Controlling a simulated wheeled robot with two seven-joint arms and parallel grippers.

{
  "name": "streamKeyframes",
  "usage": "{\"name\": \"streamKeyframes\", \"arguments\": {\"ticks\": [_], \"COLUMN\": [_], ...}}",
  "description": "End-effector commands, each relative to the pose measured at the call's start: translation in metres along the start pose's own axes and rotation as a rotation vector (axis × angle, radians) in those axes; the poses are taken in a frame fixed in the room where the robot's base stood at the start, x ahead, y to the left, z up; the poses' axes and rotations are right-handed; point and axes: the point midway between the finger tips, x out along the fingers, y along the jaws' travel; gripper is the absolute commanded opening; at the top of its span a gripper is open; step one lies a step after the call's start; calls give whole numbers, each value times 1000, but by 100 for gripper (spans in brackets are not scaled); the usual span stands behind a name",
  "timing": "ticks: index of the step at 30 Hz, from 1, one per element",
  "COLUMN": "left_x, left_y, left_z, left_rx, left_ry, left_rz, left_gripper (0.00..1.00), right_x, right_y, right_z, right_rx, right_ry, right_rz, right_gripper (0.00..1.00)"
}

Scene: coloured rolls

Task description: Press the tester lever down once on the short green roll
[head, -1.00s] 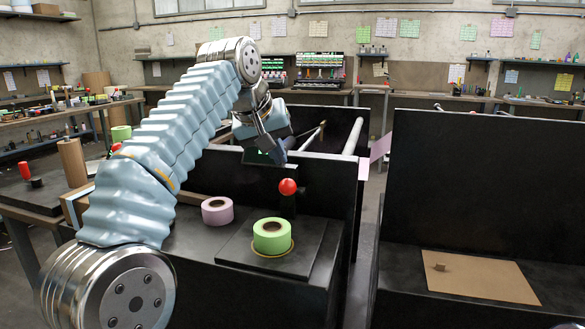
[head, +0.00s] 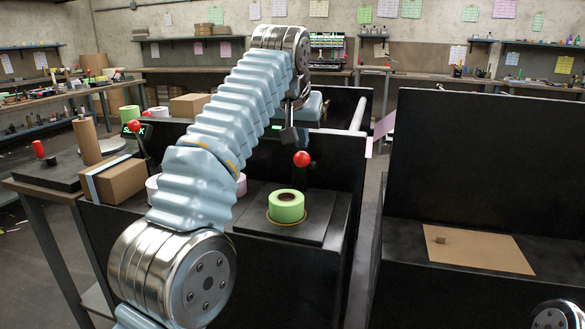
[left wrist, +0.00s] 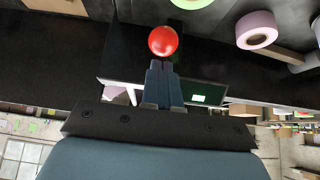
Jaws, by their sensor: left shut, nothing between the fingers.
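The short green roll (head: 287,207) sits upright on a black plate (head: 322,212), with a yellow ring around its base. The tester lever's red ball knob (head: 302,158) stands just behind and above the roll. My left gripper (head: 289,137) is beside and slightly above the knob, partly hidden by my arm. In the left wrist view, my shut, empty fingers (left wrist: 160,66) point at the red knob (left wrist: 163,41), very near it; I cannot tell whether they touch. Part of a green roll (left wrist: 192,3) shows at that view's top edge. My right gripper is out of view.
A pink roll (left wrist: 257,30) stands left of the green one, mostly behind my arm in the head view. Another red-knobbed lever (head: 133,126) and a cardboard box (head: 115,180) are farther left. A black panel (head: 480,165) rises at right.

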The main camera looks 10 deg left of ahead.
Motion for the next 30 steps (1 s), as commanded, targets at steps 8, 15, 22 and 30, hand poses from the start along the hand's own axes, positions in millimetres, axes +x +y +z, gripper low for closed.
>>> {"name": "streamKeyframes", "arguments": {"ticks": [8, 15, 22, 30], "left_x": [10, 11, 18, 25], "left_y": [-2, -2, -1, -1], "left_z": [2, 4, 12, 20], "left_rx": [1, 1, 1, 1], "left_ry": [-1, -1, -1, -1], "left_rz": [0, 1, 2, 2], "left_gripper": [0, 0, 0, 0], "right_x": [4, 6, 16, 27], "right_y": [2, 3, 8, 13], "right_z": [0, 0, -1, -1], "right_rx": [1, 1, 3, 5], "right_ry": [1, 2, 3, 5], "right_rz": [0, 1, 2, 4], "right_gripper": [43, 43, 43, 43]}}
